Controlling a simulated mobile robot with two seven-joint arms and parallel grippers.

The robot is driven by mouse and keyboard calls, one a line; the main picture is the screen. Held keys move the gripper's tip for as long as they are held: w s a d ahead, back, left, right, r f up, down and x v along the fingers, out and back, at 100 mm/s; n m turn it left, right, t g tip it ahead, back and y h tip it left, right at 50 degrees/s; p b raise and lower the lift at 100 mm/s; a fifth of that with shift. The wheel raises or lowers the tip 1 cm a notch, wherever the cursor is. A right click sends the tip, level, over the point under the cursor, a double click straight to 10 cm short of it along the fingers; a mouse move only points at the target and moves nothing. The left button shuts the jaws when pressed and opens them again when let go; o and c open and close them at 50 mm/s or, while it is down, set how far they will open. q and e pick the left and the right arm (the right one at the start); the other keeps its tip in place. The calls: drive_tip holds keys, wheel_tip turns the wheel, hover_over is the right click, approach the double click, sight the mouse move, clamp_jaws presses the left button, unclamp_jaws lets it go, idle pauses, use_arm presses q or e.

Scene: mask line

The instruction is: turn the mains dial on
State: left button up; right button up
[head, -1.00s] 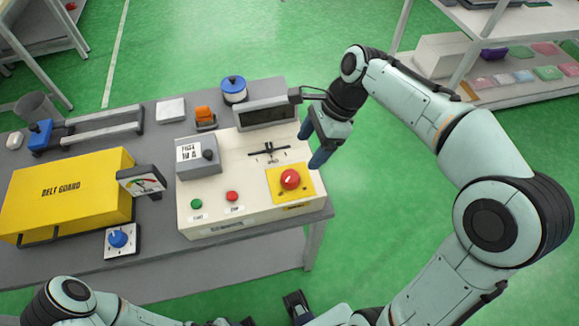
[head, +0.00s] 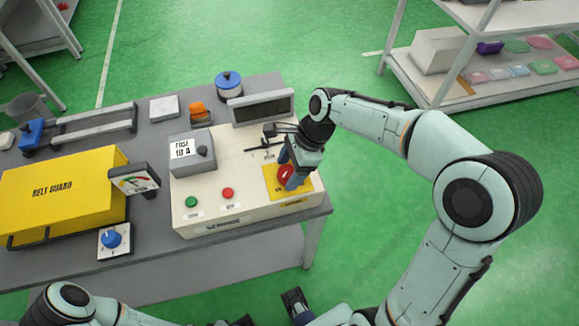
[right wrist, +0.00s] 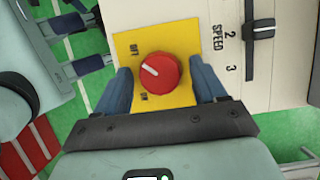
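The mains dial (head: 285,174) is a round red knob on a yellow plate at the right end of the cream control panel (head: 215,213). In the right wrist view the dial (right wrist: 158,72) shows a white pointer line towards the upper left, on the side of the OFF label; the ON label is below. My right gripper (right wrist: 160,68) is open, with one blue finger on each side of the dial and small gaps visible. In the head view it covers part of the dial. My left gripper (right wrist: 97,40) shows at the left of the wrist view, fingers apart and empty.
The panel also has a speed slider (right wrist: 263,30), a fuse box (head: 192,155), a green button (head: 191,202), a red button (head: 228,193) and a display (head: 262,107). A yellow belt guard (head: 60,195) and a blue knob (head: 111,239) lie left.

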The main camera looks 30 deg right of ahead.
drive_tip(key=c, duration=0.8)
use_arm(q)
drive_tip(key=shift+r, duration=0.15)
